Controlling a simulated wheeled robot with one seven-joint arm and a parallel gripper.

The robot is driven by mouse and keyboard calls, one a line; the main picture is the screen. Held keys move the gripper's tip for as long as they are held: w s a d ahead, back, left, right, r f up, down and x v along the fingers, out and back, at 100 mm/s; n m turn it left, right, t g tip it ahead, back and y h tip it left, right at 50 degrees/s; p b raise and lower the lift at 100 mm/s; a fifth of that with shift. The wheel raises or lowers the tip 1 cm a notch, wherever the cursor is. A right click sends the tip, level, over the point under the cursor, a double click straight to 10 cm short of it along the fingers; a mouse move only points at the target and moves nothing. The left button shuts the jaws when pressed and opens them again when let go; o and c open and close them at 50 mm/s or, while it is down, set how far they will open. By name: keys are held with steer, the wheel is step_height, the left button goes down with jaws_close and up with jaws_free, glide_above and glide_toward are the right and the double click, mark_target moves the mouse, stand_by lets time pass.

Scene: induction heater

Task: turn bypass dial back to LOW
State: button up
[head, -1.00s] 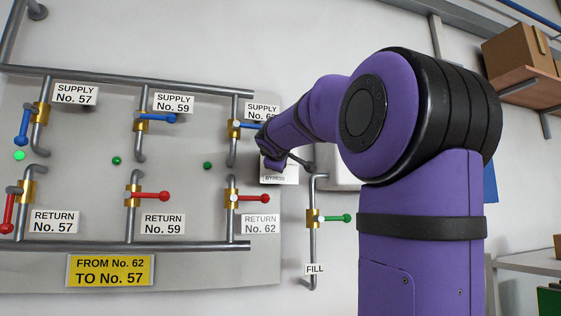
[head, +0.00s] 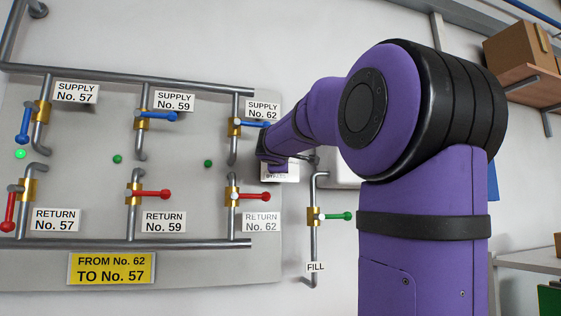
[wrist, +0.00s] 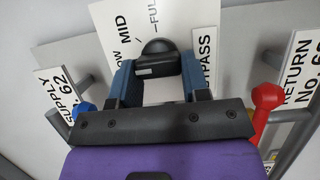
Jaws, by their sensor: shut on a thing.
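The bypass dial (wrist: 157,50) is a black knob on a white plate (wrist: 112,30) in the wrist view. The plate carries the words MID, FULL and BYPASS, and a partly hidden LOW. The two blue fingers of my gripper (wrist: 158,68) are closed around the dial, one on each side. I cannot tell which mark the dial points to. In the head view the bypass plate (head: 283,176) shows only in part below my wrist, and the dial is hidden.
The SUPPLY No. 62 blue handle (head: 254,124) is close beside my forearm. The RETURN No. 62 red handle (head: 252,196) is just below my gripper. The FILL valve with its green handle (head: 338,216) stands to the right of the plate.

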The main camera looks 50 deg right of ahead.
steer(key=o, duration=0.9)
steer(key=shift+s+a, duration=0.1)
steer(key=v, duration=1)
steer(key=shift+s+a+f, duration=0.1)
steer(key=shift+s+a, duration=0.05)
steer(key=shift+a, duration=0.05)
steer(key=s+a+f+m+g+y, duration=0.1)
steer(key=s+a+f+y, duration=0.3)
steer(key=a+f, duration=0.4)
steer(key=s+a+f+m+g+y, duration=0.2)
steer(key=s+a+f+y, duration=0.3)
steer(key=a+f, duration=0.4)
steer(key=s+a+f+m+g+y, duration=0.1)
steer(key=s+a+f+m+y, duration=0.2)
steer(key=a+f, duration=0.6)
steer(key=shift+s+a+f+m+g+y, duration=0.1)
steer(key=shift+s+f+y, duration=0.35)
steer(key=shift+f, duration=1.45)
steer(key=shift+s+a+f+m+g+y, duration=0.1)
steer(key=shift+s+f+y, duration=0.35)
steer(key=shift+f, duration=1.4)
steer(key=shift+s+f+m+g+y, duration=0.1)
steer(key=shift+s+f+y, duration=0.35)
steer(key=shift+f, duration=1.45)
